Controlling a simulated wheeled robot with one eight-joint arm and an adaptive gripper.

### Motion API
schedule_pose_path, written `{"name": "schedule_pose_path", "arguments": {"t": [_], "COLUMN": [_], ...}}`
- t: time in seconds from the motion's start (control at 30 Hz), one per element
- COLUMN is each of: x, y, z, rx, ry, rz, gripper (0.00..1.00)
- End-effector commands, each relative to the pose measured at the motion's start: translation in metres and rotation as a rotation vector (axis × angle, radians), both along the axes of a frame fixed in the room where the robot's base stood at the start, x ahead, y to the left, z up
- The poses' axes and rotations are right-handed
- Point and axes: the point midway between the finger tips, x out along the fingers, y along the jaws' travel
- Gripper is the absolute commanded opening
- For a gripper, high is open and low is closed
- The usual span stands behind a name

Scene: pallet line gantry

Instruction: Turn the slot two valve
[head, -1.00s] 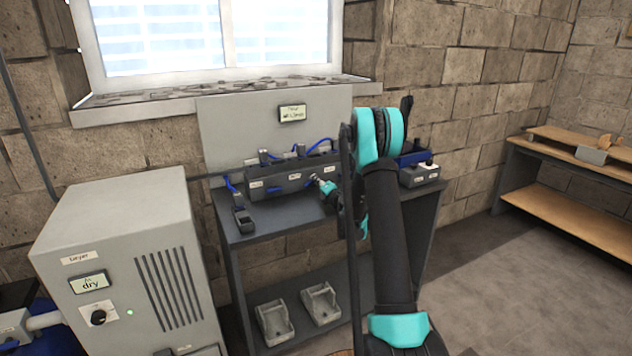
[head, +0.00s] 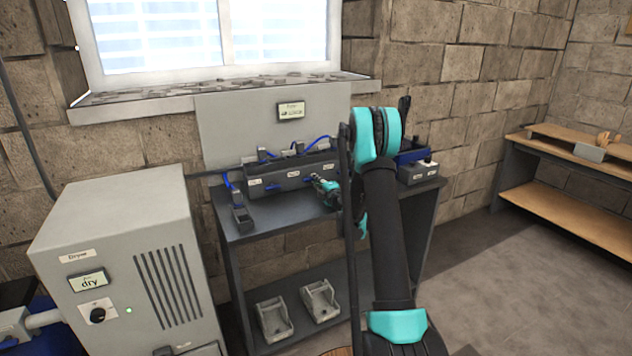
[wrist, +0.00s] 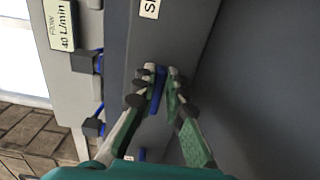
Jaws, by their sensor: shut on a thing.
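The grey valve block (head: 311,173) stands on the dark bench against the back panel, with white slot labels and blue levers along its front. My gripper (head: 317,180) is at its right half. In the wrist view my gripper (wrist: 162,71) is shut on a blue valve lever (wrist: 157,92), a finger on each side of it. A label (wrist: 150,8) near it is cut off after "S", so its slot number cannot be read. Another blue lever (head: 272,187) shows further left on the block.
The flow display (wrist: 62,25) reads 40 L/min. A dark device (head: 241,216) stands at the bench's left, and a blue-and-grey box (head: 417,170) at its right. The dryer cabinet (head: 120,270) is at front left. Floor at right is clear.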

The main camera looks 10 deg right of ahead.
Motion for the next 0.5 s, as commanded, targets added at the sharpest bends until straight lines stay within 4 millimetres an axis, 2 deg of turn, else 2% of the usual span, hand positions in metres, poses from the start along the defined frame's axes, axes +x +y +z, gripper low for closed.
{"name": "schedule_pose_path", "arguments": {"t": [0.33, 0.37, 0.5], "x": [-0.0008, -0.0009, -0.0006], "y": [-0.0010, -0.0010, -0.0008], "z": [-0.0007, -0.0007, -0.0006], "rx": [0.001, 0.001, 0.001], "ry": [0.000, 0.000, 0.000], "rz": [-0.002, -0.002, -0.001], "gripper": [0.00, 0.15, 0.32]}}
